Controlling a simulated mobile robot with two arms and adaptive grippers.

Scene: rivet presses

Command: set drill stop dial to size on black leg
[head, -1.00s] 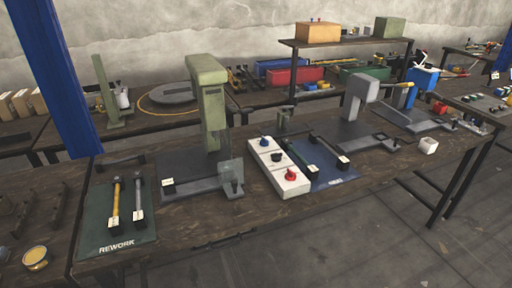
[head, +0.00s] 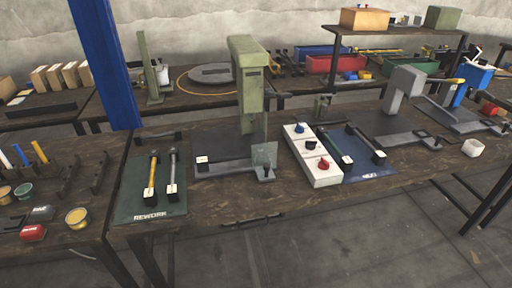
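I cannot make out a drill stop dial or its size marks for certain. Two long pieces with black ends and white tags, one yellow (head: 152,176) and one grey (head: 173,172), lie on the green REWORK mat (head: 130,204). Two dark tagged pieces lie on a blue mat (head: 375,173) right of the box; their tag writing is too small to read. Neither of my grippers is in view.
A blue post (head: 105,65) rises behind the left bench, which holds cans (head: 77,217) and a red block (head: 33,232). A grey press (head: 404,88) and a white cup (head: 472,148) stand at right. The floor (head: 330,230) in front is clear.

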